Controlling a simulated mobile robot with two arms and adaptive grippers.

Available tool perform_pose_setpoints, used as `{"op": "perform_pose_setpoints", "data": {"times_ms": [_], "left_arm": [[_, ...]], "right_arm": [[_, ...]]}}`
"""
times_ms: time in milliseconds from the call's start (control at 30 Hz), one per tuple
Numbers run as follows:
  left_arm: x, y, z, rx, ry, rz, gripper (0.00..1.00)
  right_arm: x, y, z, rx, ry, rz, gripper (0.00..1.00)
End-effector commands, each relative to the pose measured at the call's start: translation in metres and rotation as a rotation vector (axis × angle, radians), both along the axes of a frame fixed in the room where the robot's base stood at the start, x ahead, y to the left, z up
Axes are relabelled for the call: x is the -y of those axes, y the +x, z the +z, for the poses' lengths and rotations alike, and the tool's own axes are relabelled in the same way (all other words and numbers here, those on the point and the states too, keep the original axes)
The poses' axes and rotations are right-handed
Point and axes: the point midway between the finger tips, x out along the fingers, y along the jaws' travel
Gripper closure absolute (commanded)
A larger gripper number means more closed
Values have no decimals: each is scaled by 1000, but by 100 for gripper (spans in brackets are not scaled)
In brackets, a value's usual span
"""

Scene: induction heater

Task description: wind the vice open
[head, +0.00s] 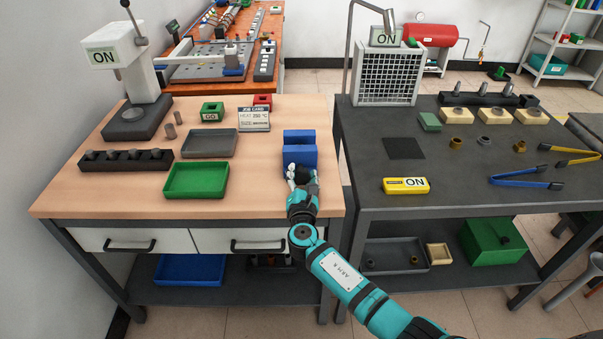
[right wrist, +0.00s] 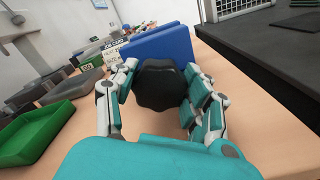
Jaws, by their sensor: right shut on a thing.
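The blue vice (head: 299,157) stands near the right edge of the wooden bench, its two blue jaws close behind one another. In the right wrist view the vice (right wrist: 160,47) is just beyond a dark lobed handle knob (right wrist: 160,86). My right gripper (head: 304,180) is at the front of the vice, and it also shows in the right wrist view (right wrist: 160,92) with its fingers on both sides of the knob. It is shut on the knob. The width of the gap between the jaws is hard to tell. My left gripper is out of view.
A green tray (head: 196,180), a grey tray (head: 210,143) and a dark peg block (head: 126,160) lie to the left on the bench. A dark bench (head: 450,180) stands to the right across a narrow gap.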

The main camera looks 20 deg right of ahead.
Motion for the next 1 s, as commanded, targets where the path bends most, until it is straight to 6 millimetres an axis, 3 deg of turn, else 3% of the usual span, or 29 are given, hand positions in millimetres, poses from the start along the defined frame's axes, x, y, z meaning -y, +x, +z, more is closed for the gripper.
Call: {"op": "perform_pose_setpoints", "data": {"times_ms": [733,767,933,1000], "left_arm": [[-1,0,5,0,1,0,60],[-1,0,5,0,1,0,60],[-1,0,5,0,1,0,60],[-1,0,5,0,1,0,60]], "right_arm": [[-1,0,-1,-28,-90,1,85],[-1,0,-1,-28,-90,1,51],[-1,0,-1,-27,-89,1,29],[-1,0,-1,-26,-89,1,28]]}}
